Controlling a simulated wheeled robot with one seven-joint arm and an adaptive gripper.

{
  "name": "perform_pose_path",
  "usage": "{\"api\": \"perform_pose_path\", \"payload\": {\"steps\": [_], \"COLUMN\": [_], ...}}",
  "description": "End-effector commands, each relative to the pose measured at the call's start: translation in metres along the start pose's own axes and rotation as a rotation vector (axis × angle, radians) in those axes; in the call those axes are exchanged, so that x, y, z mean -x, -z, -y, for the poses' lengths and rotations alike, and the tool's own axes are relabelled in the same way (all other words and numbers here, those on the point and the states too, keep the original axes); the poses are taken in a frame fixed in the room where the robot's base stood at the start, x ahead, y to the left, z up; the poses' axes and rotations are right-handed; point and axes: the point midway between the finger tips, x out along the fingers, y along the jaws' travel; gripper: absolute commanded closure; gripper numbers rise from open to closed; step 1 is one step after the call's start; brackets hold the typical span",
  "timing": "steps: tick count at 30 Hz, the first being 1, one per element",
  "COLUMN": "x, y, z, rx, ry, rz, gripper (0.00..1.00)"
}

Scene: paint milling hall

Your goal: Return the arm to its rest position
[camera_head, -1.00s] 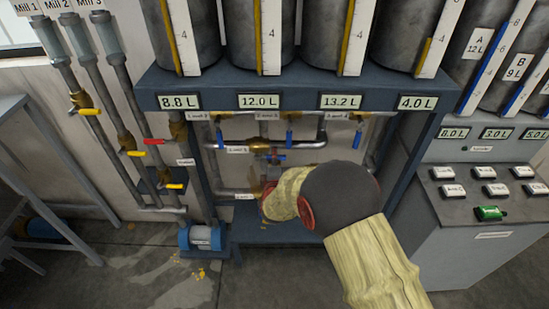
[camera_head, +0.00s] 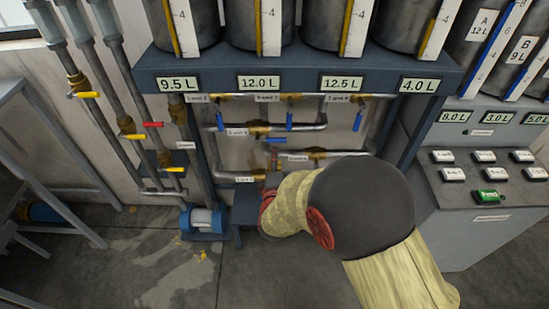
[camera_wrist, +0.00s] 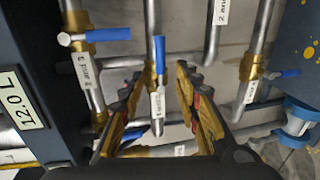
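My arm (camera_head: 365,205) reaches from the lower right of the head view towards the valve pipes under the tanks. My gripper is mostly hidden there behind my own wrist. In the wrist view my gripper (camera_wrist: 160,85) is open, its two yellow-and-black fingers apart with nothing held. A blue valve handle (camera_wrist: 158,50) on a vertical pipe shows in the gap beyond the fingers. I cannot tell how far from the fingers it is.
The blue tank frame (camera_head: 300,70) carries the displays, with pipes and several blue-handled valves below. A pump (camera_head: 203,222) stands at lower left, a button console (camera_head: 475,210) at right. A grey table (camera_head: 40,190) is far left. Stained floor (camera_head: 150,270) is open in front.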

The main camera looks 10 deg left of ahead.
Motion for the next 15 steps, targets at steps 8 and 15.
{"api": "perform_pose_path", "payload": {"steps": [8, 15], "x": [0.000, 0.000], "y": [0.000, 0.005], "z": [0.000, 0.018], "rx": [0.000, -0.149], "ry": [0.000, 0.069], "rz": [0.000, -0.012], "gripper": [0.67, 0.67]}}
